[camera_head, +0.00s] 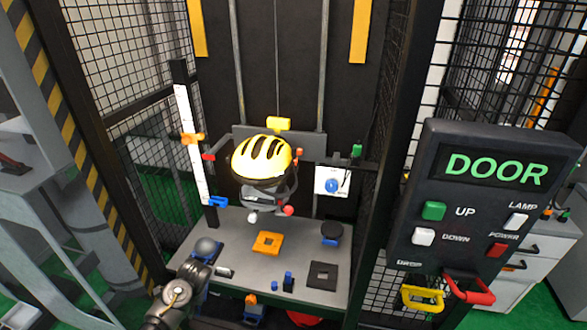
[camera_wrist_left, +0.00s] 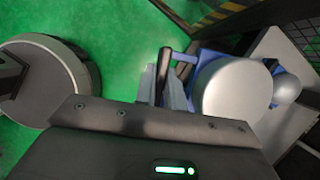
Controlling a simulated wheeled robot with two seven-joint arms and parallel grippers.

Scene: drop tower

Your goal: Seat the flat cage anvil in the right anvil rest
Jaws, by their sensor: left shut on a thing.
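In the left wrist view, the fingers of my left gripper (camera_wrist_left: 168,92) are shut on the blue part of a holder that carries a flat-faced silver cylinder (camera_wrist_left: 232,94), seemingly the flat cage anvil. In the head view, my left gripper (camera_head: 196,272) is at the table's front left corner, and its arm hides most of the held piece. A grey dome-shaped anvil (camera_head: 207,246) sits just behind it; the dome also shows in the wrist view (camera_wrist_left: 287,89). A black round disc (camera_head: 332,229) with blue beneath it stands at the table's right, perhaps the right rest. My right gripper is not visible.
A yellow helmet (camera_head: 262,158) hangs on a carriage above the table (camera_head: 235,222). An orange square plate (camera_head: 267,243) and a dark square plate (camera_head: 322,275) lie on it. Small blue pieces (camera_head: 288,281) stand near its front edge. A door control panel (camera_head: 480,210) is at the right.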

